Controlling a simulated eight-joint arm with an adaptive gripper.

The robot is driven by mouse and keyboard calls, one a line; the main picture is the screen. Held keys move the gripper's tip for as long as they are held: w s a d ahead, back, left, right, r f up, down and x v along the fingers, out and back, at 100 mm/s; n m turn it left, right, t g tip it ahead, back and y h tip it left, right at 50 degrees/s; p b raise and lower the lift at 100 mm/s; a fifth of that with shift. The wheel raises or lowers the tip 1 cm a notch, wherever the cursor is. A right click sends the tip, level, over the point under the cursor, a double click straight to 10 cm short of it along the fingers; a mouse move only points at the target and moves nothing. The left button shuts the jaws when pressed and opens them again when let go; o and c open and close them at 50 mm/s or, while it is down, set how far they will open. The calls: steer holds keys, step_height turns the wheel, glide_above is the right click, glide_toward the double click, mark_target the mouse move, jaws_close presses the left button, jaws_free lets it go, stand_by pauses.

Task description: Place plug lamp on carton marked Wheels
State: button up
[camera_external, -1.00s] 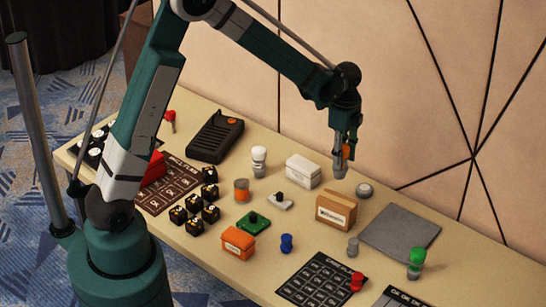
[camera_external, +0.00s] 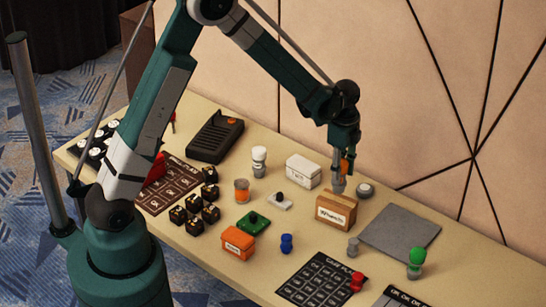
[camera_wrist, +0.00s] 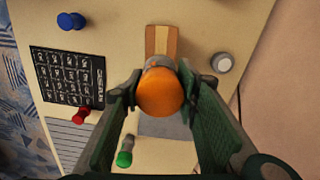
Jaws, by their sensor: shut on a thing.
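My gripper (camera_external: 345,158) is shut on the plug lamp, which has an orange top (camera_external: 345,167) and a grey base (camera_external: 338,186). In the wrist view the orange top (camera_wrist: 160,92) sits between the two fingers (camera_wrist: 158,84). The brown carton marked Wheels (camera_external: 336,212) stands on the table directly below the lamp. The lamp's base overlaps the carton's top edge in the external view; I cannot tell whether they touch. In the wrist view the lamp hides part of the carton (camera_wrist: 162,38).
A white box (camera_external: 303,171) and a round grey-white piece (camera_external: 365,190) flank the carton. A blue piece (camera_external: 286,243) and an orange box (camera_external: 239,242) stand front left.

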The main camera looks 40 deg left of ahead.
steer(key=shift+f, duration=1.75)
steer(key=shift+f, duration=0.2)
steer(key=o, duration=0.9)
steer(key=shift+r, duration=0.3)
steer(key=shift+r, duration=5.95)
